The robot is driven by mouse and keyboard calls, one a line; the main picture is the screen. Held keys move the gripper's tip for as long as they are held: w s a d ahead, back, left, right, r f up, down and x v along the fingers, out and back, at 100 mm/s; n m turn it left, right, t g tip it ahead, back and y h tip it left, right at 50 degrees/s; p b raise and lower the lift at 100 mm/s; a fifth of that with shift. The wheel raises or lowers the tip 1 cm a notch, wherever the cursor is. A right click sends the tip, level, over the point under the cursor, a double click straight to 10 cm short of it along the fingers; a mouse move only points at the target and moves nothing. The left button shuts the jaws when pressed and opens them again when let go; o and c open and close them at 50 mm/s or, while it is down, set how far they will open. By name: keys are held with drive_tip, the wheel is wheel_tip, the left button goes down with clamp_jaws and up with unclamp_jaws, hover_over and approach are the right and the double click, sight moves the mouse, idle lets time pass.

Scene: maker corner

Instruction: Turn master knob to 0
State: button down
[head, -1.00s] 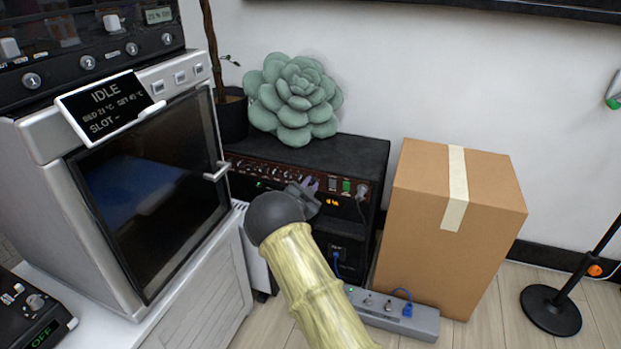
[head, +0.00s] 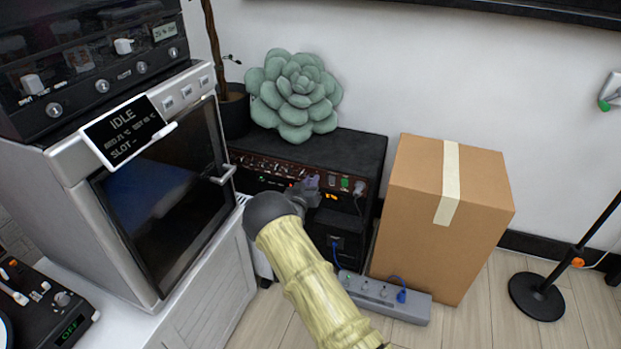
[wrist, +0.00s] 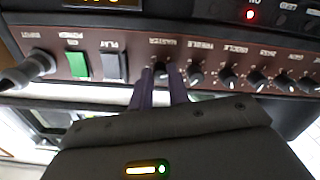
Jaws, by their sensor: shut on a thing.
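The amplifier (head: 350,150) is a black box with a dark red knob panel, standing against the wall. The master knob (wrist: 161,70) is black and sits beside the grey play switch (wrist: 115,67) in the wrist view, where the panel appears upside down. My gripper (wrist: 161,82) has its two purple fingers around this knob and is shut on it. It also shows in the head view (head: 308,184) at the panel's right part, where it hides the knob. The knob's pointer and the scale around it are too small and covered to read.
More knobs (wrist: 228,77) run along the panel beside the master knob. A green power switch (wrist: 77,65) and a plugged cable (wrist: 30,68) are on its other side. A cardboard box (head: 445,210) stands right of the amplifier, a power strip (head: 385,298) in front, an oven-like machine (head: 165,200) left.

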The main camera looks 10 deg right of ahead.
drive_tip(key=n, duration=0.1)
drive_tip(key=n+p, duration=0.1)
drive_tip(key=n, duration=0.2)
drive_tip(key=shift+w+d+r+n, duration=0.1)
drive_tip(key=shift+r+n, duration=0.15)
drive_tip(key=shift+n, duration=0.05)
drive_tip(key=shift+n+p, duration=0.45)
drive_tip(key=shift+n, duration=1.45)
drive_tip(key=c, duration=1.3)
unclamp_jaws()
drive_tip(key=shift+f, duration=0.1)
drive_tip(key=shift+c, duration=0.2)
drive_tip(key=shift+f, duration=0.1)
drive_tip(key=p+v, duration=0.4)
drive_tip(key=v, duration=1.3)
drive_tip(key=shift+s+a+p, duration=0.2)
drive_tip(key=shift+s+p, duration=0.05)
drive_tip(key=shift+p, duration=0.1)
